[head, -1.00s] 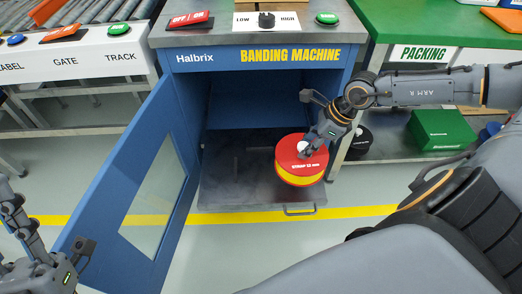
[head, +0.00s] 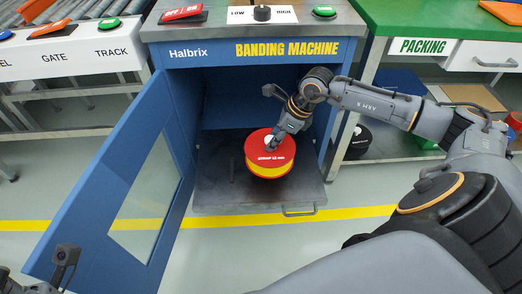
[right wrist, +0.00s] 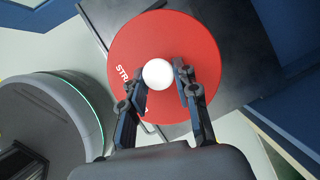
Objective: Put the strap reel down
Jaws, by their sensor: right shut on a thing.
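The strap reel (head: 270,165) is red with a yellow band, white lettering and a white knob on top. My right gripper (head: 272,138) is shut on the reel's knob from above. In the right wrist view, the fingers of my right gripper (right wrist: 160,82) sit on both sides of the white knob (right wrist: 157,73) over the red reel face (right wrist: 150,35). The reel is over the dark shelf (head: 215,190) of the banding machine; I cannot tell if it touches. A thin upright pin (head: 232,168) stands left of the reel. My left gripper's fingers are out of view.
The blue cabinet door (head: 110,195) stands open at the left. The shelf's front handle (head: 299,211) is at the right front. A black reel (head: 358,138) lies under the packing table (head: 440,18). Free shelf room shows left of the reel.

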